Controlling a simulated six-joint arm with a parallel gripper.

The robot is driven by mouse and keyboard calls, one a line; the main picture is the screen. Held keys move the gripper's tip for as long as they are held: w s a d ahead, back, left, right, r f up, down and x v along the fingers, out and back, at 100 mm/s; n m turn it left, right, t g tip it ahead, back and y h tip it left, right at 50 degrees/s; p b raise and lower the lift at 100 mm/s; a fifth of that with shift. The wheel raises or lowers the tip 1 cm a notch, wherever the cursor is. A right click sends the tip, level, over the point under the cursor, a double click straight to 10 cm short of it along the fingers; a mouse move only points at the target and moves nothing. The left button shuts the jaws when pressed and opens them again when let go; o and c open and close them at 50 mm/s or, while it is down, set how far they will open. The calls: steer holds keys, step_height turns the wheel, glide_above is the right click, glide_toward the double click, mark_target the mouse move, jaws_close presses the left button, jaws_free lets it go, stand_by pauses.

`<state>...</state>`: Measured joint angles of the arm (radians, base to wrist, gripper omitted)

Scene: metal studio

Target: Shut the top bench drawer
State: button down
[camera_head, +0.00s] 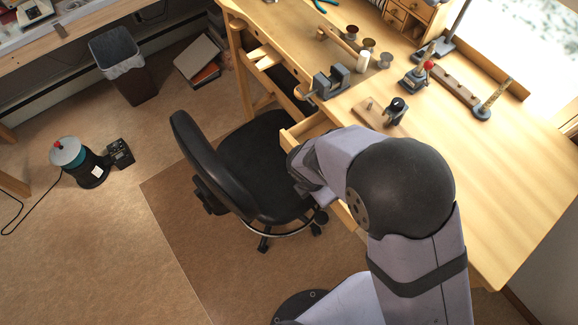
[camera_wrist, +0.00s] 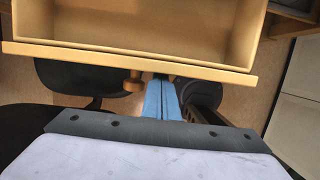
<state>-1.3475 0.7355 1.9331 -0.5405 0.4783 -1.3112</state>
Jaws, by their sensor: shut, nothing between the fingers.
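The wooden bench drawer (camera_head: 303,131) is pulled out from under the bench top, partly hidden behind my arm. In the wrist view, the open drawer (camera_wrist: 140,28) shows an empty inside and a light wood front edge. A round wooden knob (camera_wrist: 133,82) sticks out from its front. My gripper (camera_wrist: 162,84) is shut and empty, its blue fingers just right of the knob, close to the drawer front. I cannot tell whether they touch it. In the head view my gripper is hidden by my arm.
A black office chair (camera_head: 252,168) stands right in front of the bench, near the drawer. The workbench (camera_head: 480,190) holds a vise (camera_head: 330,82) and small tools.

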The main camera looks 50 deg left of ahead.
steer(key=w+p, duration=0.3)
steer(key=w, duration=0.9)
steer(key=shift+w, duration=0.3)
